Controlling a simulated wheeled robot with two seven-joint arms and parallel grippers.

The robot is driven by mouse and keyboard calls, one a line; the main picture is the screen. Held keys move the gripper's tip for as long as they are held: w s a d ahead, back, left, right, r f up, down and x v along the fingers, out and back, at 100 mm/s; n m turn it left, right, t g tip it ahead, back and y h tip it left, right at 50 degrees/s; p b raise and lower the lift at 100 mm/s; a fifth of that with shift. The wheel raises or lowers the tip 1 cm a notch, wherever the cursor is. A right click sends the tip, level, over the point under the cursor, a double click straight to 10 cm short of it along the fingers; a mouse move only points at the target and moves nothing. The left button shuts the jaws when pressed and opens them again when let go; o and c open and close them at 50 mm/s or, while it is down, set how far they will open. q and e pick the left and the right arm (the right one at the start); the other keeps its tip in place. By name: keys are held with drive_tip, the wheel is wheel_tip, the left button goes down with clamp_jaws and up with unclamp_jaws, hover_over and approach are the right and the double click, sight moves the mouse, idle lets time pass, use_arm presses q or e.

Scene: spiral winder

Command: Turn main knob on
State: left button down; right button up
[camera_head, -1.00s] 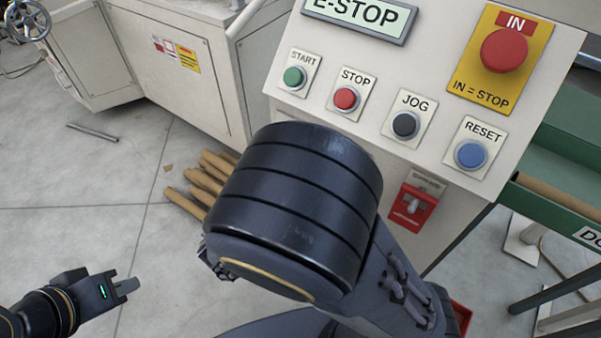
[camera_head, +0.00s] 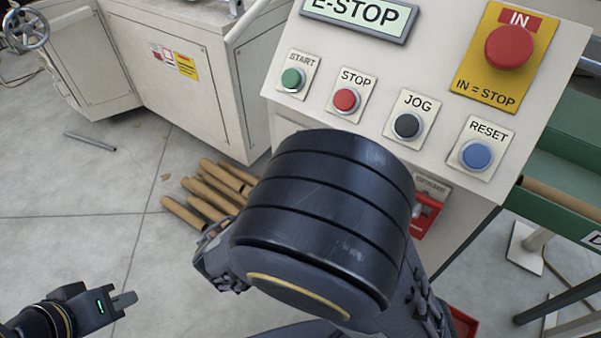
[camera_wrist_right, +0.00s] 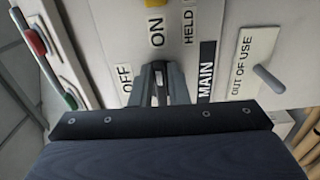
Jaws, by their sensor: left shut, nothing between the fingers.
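In the right wrist view, the fingers of my right gripper (camera_wrist_right: 160,82) point at the panel between the OFF label (camera_wrist_right: 124,80) and the MAIN label (camera_wrist_right: 206,72), just below the ON label (camera_wrist_right: 157,30). The main knob is mostly hidden at the fingers. The fingertips are close together with a narrow gap, and I cannot tell whether they press on the knob. In the head view the right arm hides its own gripper and the main knob. My left gripper (camera_head: 124,300) is shut and empty at the lower left, over the floor and away from the panel.
The sloped panel top carries the START (camera_head: 293,79), STOP (camera_head: 346,100), JOG (camera_head: 407,125) and RESET (camera_head: 476,155) buttons and a red emergency button (camera_head: 509,46). In the wrist view, a peg (camera_wrist_right: 270,79) sticks out by OUT OF USE. Cardboard tubes (camera_head: 207,190) lie on the floor.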

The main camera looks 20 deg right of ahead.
drive_tip(key=o, duration=0.3)
drive_tip(key=shift+o, duration=0.2)
drive_tip(key=v, duration=0.8)
drive_tip(key=shift+p, duration=0.4)
